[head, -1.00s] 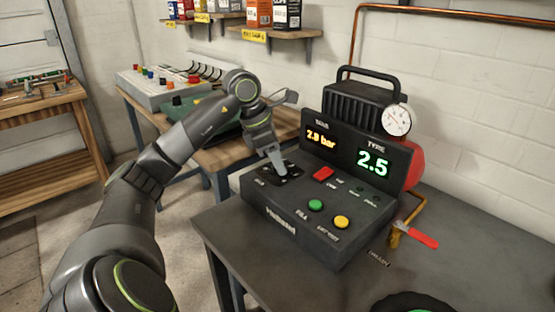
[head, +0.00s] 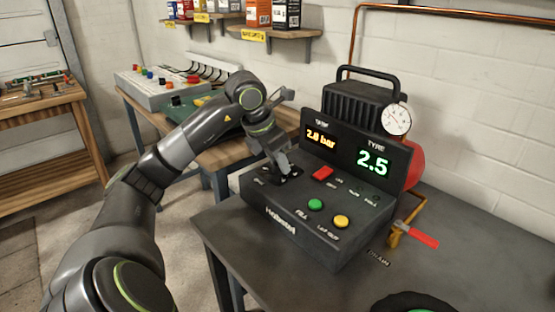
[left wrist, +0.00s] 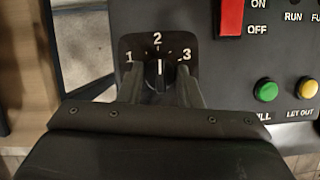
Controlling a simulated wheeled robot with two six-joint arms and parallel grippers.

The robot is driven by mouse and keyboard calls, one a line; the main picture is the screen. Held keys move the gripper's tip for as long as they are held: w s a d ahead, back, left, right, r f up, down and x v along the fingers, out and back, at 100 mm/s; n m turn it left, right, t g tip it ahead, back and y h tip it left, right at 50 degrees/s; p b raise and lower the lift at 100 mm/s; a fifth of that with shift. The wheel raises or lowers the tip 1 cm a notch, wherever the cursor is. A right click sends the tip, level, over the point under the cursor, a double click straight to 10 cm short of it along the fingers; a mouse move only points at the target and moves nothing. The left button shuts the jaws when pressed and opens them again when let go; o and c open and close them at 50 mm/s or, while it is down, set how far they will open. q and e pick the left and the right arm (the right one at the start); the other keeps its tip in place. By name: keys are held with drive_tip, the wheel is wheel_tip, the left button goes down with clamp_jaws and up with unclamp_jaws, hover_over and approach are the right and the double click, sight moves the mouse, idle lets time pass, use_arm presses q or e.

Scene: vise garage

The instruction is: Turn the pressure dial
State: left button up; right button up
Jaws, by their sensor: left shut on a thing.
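The pressure dial (left wrist: 159,70) is a black knob with a white pointer line on a dark plate marked 1, 2 and 3. In the left wrist view the line points straight up at 2. My left gripper (left wrist: 160,90) is shut on the dial, one finger on each side of it. In the head view my left gripper (head: 285,170) covers most of the dial at the left of the black control box (head: 290,212). The amber display (head: 321,138) reads about 2.0 bar, its middle digit blurred. The green TYRE display (head: 372,161) reads 2.5. My right gripper is out of view.
Right of the dial are a red switch (head: 323,173), a green button (head: 316,204) and a yellow button (head: 341,221). A compressor with a gauge (head: 397,120) stands behind, a red-handled valve (head: 422,238) to the right.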

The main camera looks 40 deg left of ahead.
use_arm(q)
drive_tip(key=o, duration=1)
drive_tip(key=shift+c, duration=0.2)
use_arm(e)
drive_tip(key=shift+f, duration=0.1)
use_arm(q)
drive_tip(key=p+v, duration=0.1)
drive_tip(key=v, duration=1.6)
drive_tip(key=shift+r+p, duration=0.2)
drive_tip(key=shift+p, duration=0.2)
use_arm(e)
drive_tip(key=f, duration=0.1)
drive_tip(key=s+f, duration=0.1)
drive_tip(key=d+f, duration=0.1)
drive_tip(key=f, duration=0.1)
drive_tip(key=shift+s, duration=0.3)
